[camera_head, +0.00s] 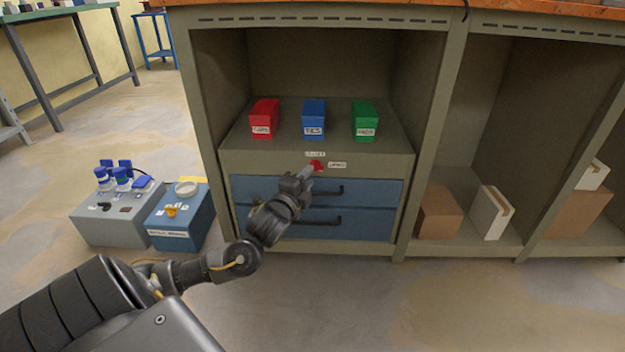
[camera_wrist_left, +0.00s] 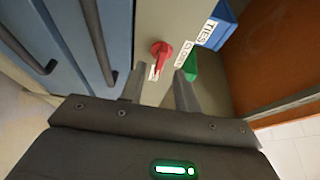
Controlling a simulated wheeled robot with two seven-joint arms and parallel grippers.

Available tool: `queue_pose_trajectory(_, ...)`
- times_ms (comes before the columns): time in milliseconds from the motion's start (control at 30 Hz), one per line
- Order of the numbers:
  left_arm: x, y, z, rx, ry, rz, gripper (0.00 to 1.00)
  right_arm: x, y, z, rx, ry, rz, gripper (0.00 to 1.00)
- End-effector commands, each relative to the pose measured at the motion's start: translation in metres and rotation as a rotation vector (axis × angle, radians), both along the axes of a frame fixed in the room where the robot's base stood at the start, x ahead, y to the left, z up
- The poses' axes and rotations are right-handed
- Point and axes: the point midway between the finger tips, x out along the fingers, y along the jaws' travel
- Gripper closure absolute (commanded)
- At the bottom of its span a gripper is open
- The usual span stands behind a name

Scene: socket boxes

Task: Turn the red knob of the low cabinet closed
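The red knob (camera_head: 318,166) sits on the grey front strip of the low cabinet (camera_head: 240,163), above the blue drawers. A small white label is above it and another to its right in the head view; their print is too small to read surely. My left gripper (camera_head: 307,174) points at the knob from the lower left. In the left wrist view, its two fingers (camera_wrist_left: 158,85) are spread with nothing between them. The red knob (camera_wrist_left: 160,50) shows just beyond the tips, apparently not touched, with its narrow grip pointing down the picture. My right gripper is not in view.
Red (camera_head: 264,118), blue (camera_head: 313,119) and green (camera_head: 364,121) boxes stand on the shelf above the knob. Black drawer handles (camera_head: 325,190) stick out below it. Grey and blue boxes (camera_head: 181,222) stand on the floor at left. Floor at front right is clear.

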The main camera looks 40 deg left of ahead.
Motion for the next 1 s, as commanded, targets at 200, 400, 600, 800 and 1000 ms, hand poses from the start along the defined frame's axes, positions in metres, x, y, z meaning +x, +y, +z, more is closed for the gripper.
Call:
queue_pose_trajectory(200,0.029,0.008,-0.002,0.002,0.000,0.000,0.68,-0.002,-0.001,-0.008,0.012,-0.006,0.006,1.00)
queue_pose_trajectory(400,0.037,0.010,0.000,0.001,0.001,0.000,0.68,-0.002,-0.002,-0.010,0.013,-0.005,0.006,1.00)
queue_pose_trajectory(600,0.037,0.010,0.000,-0.001,0.002,0.000,0.68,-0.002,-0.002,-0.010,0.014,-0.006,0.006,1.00)
queue_pose_trajectory(800,0.037,0.010,0.000,0.000,0.001,-0.001,0.90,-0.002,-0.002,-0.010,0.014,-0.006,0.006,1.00)
queue_pose_trajectory(1000,0.037,0.009,0.000,0.000,0.001,-0.001,1.00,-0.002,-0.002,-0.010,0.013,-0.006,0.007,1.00)
